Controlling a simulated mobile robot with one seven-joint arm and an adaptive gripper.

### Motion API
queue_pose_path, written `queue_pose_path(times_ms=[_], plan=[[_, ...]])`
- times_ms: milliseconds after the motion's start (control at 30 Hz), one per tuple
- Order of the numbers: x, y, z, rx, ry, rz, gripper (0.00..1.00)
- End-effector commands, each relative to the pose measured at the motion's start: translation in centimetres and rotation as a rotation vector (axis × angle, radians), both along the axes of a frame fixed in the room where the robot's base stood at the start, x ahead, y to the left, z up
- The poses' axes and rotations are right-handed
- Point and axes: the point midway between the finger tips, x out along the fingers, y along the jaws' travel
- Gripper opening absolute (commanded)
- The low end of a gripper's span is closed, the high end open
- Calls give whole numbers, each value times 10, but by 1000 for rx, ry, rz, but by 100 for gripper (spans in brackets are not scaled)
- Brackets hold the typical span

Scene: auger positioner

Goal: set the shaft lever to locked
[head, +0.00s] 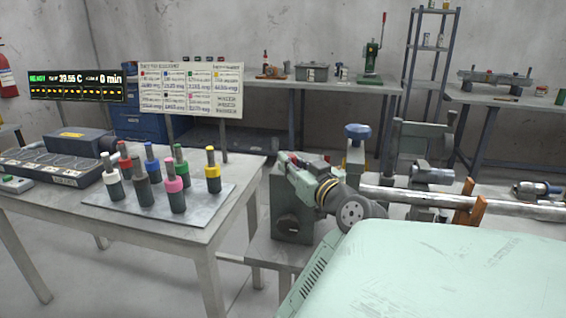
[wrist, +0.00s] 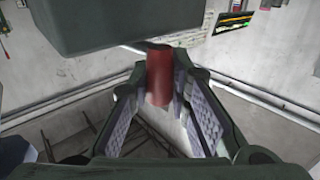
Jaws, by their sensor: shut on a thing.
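In the wrist view, a red cylindrical grip (wrist: 159,72), which looks like the lever's handle, stands between the fingertips of my gripper (wrist: 164,92). The fingers are shut on it. A dark block (wrist: 130,22) covers the top of that view, just above the grip. In the head view, my gripper (head: 303,166) is at the top of a grey machine housing (head: 290,205). Some red shows there, but the lever is mostly hidden by my gripper and wrist. I cannot read the lever's position.
A long metal shaft (head: 500,206) runs right from the machine, over an orange support (head: 470,212). A blue handwheel (head: 357,131) stands behind my arm. The left table (head: 235,180) holds several colour-capped cylinders on a metal plate (head: 200,215). Floor shows between table and machine.

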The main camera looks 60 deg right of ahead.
Motion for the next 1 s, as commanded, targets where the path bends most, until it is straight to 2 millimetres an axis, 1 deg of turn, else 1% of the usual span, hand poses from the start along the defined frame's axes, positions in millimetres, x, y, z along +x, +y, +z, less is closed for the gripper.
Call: queue_pose_path(times_ms=[267,633,667,933,1000], plan=[[-4,-2,0,3,-2,47,0],[-4,-2,0,2,-2,50,0],[-4,-2,0,2,-2,50,18],[-3,-2,0,2,-1,51,36],[-3,-2,0,2,-1,51,38]])
